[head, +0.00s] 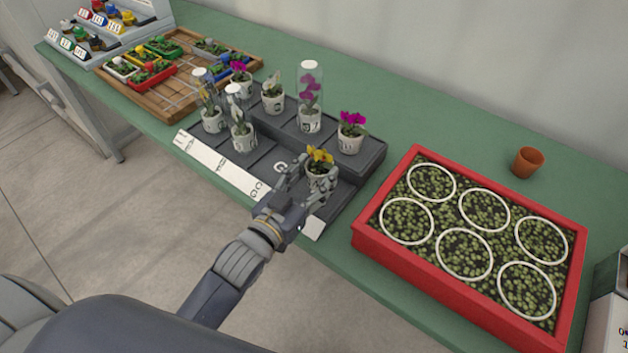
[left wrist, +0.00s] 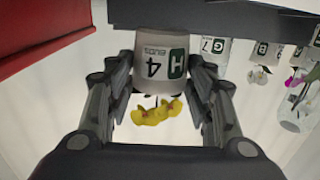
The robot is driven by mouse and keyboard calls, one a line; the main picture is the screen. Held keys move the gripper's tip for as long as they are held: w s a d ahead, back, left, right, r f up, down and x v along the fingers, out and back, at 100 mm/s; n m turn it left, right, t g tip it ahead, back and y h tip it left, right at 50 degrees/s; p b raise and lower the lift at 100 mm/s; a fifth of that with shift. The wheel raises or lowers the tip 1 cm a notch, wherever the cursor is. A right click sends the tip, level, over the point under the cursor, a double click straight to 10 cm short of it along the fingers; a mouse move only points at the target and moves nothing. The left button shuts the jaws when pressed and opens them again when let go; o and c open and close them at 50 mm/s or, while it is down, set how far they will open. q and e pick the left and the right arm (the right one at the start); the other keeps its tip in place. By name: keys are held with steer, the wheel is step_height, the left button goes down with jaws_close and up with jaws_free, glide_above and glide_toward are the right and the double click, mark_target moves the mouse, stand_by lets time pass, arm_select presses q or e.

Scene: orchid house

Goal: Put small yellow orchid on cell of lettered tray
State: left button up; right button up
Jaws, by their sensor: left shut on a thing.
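The small yellow orchid (head: 320,156) is in a white pot, which shows in the left wrist view (left wrist: 160,62) with the label H 4 upside down. My left gripper (head: 314,181) is shut on this pot, one finger on each side; it also shows in the left wrist view (left wrist: 160,95). The pot is over the front right end of the dark grey lettered tray (head: 372,160). I cannot tell whether its base touches the tray. A letter G shows on a bare cell left of the pot. My fingers hide the cell beneath. My right gripper is not in view.
Other potted orchids stand on the tray, including a magenta one (head: 351,124) close behind; some have clear covers (head: 311,85). A red crate of seedlings (head: 430,276) with white rings is at right, with a terracotta pot (head: 528,162) behind. A wooden tray (head: 180,103) is far left.

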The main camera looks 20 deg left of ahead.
mark_target(312, 187)
arm_select(q)
steer(key=shift+w, duration=0.35)
steer(key=shift+f, duration=1.75)
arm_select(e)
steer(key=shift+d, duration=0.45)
arm_select(q)
steer(key=shift+f, duration=0.15)
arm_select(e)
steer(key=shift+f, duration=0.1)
arm_select(q)
steer(key=o, duration=1.2)
steer(key=shift+c, duration=0.2)
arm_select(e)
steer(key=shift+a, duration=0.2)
